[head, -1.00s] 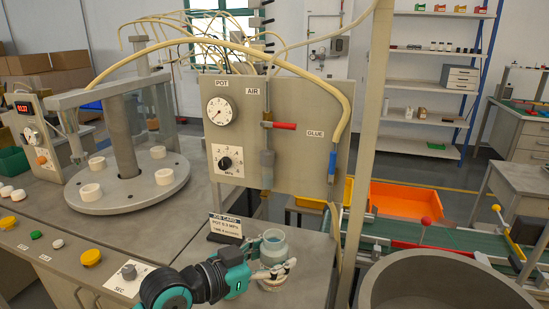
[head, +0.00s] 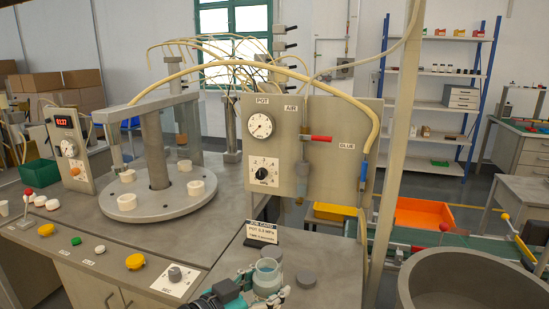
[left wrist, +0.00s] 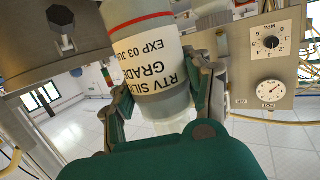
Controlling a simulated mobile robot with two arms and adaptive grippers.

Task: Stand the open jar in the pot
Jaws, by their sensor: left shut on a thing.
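In the left wrist view the jar (left wrist: 152,70) sits between the two fingers, with a white printed label and a red band. The jar's base is hidden in the head view. The pot (head: 465,285) is the large grey, open-topped round vessel at the lower right; only its rim and part of its inner wall show. My right gripper is not in view.
A gauge panel (head: 310,150) and a beige post (head: 395,165) rise behind. A round plate with white rings (head: 160,205) is at the left.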

